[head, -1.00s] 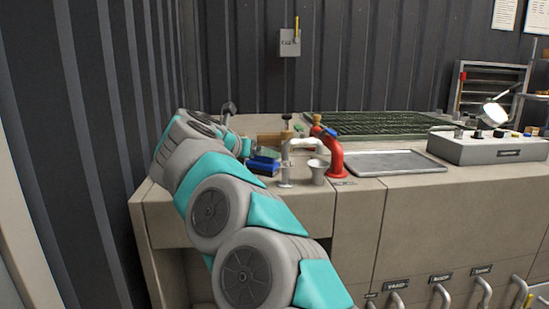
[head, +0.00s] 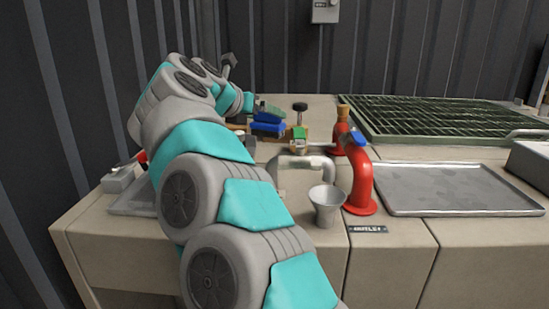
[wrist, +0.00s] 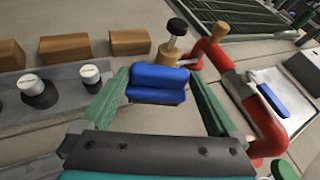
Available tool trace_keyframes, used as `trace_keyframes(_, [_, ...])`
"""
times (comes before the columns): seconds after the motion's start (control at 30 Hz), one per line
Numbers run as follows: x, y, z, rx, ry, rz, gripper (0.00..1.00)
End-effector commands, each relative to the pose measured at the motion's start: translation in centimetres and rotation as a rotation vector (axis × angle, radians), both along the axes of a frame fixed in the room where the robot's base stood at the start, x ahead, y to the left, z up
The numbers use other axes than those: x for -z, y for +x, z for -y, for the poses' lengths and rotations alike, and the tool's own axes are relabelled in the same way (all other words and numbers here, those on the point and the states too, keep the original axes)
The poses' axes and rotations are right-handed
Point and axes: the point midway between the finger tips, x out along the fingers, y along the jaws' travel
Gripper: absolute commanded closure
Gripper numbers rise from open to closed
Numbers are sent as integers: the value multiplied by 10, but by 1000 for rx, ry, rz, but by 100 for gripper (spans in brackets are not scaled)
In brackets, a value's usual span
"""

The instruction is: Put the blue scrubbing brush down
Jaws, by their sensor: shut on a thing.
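The blue scrubbing brush (wrist: 157,88) is between the two green fingers of my gripper (wrist: 158,78) in the wrist view. My gripper is shut on it. In the head view the blue brush (head: 268,129) shows just past the end of my arm, over the back part of the counter (head: 375,240). My gripper (head: 262,115) is small there and partly hidden by my arm. I cannot tell whether the brush touches the counter.
A red curved pipe (head: 361,182) with a blue lever, a grey pipe and a metal cup (head: 326,207) stand right of the brush. Wooden blocks (wrist: 65,47) and a grey strip with knobs (wrist: 40,92) lie left in the wrist view. A metal tray (head: 450,190) and green grating (head: 440,120) are further right.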

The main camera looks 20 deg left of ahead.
Motion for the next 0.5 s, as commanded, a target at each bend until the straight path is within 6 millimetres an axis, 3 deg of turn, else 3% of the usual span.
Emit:
trace_keyframes(0.2, [35,-1,-1,-3,-2,-2,100])
trace_keyframes(0.5, [56,0,0,-1,0,0,100])
